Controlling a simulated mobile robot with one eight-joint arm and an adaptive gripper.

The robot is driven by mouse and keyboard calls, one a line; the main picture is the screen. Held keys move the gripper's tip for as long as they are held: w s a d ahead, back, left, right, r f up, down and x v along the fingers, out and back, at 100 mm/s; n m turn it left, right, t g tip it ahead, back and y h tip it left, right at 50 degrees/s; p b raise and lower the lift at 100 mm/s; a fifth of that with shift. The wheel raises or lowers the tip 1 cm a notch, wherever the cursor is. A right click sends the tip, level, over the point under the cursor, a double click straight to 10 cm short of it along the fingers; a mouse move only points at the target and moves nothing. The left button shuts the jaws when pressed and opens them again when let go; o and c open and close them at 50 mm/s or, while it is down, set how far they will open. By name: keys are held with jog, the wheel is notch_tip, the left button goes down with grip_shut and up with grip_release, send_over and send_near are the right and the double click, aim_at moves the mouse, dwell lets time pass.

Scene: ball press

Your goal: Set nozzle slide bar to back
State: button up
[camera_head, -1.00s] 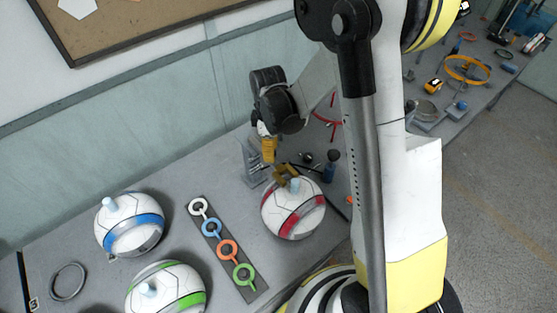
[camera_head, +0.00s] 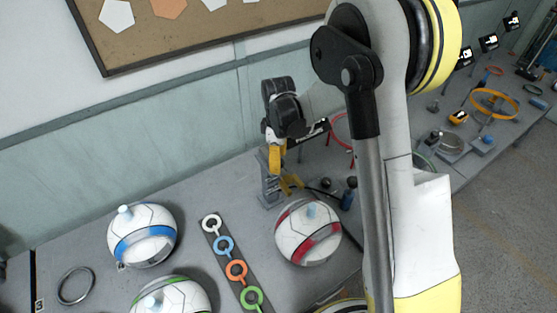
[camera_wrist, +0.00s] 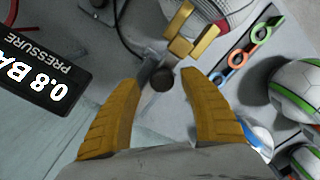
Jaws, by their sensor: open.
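The ball press is a grey stand (camera_head: 270,188) on the bench. Its brass-coloured nozzle piece (camera_head: 291,185) shows just behind the red-striped ball (camera_head: 308,232) and also in the wrist view (camera_wrist: 188,38). A dark round knob (camera_wrist: 163,79) on a grey bar sits below that piece in the wrist view. My gripper (camera_head: 277,160) is at the stand, pointing down. In the wrist view its yellow fingers (camera_wrist: 158,82) are spread on both sides of the knob, with gaps visible. The slide bar is partly hidden.
A blue-striped ball (camera_head: 142,235), a green-striped ball (camera_head: 171,295) and a strip of coloured rings (camera_head: 236,270) lie on the bench. A metal ring (camera_head: 75,286) lies at the left.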

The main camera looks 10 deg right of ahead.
notch_tip(320, 180, up, 12)
dwell(0.5)
dwell(0.3)
jog(key=s+d+r+m+t+b, duration=0.2)
jog(key=s+m+t+b, duration=0.35)
jog(key=s, duration=0.75)
jog(key=s+d+f+m+t+b, duration=0.1)
jog(key=s+f+m+b, duration=0.5)
jog(key=s, duration=0.3)
jog(key=shift+s+d+m+t, duration=0.2)
jog(key=shift+s+m+t, duration=0.15)
jog(key=shift+m, duration=0.2)
dwell(0.4)
